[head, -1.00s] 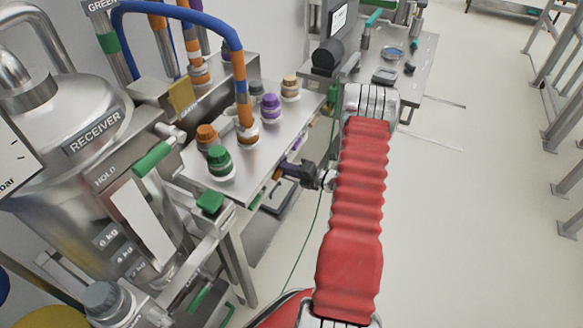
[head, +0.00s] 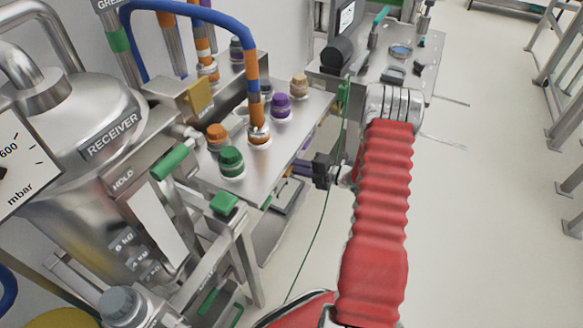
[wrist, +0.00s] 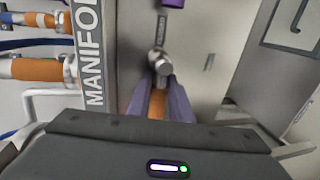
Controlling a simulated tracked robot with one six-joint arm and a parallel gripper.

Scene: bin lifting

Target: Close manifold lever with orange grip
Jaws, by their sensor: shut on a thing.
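The manifold lever's orange grip (wrist: 158,104) shows in the wrist view between my two purple-grey fingers. My gripper (wrist: 161,98) is shut on it. The grip points toward the wrist camera, and a round metal pivot (wrist: 160,64) sits just beyond the fingertips.
The steel bench top (head: 290,135) carries several capped bottles, with a green one (head: 231,162) near its front. A purple grip (wrist: 172,3) lies beyond the pivot. Orange-sleeved pipes (wrist: 40,69) are at left.

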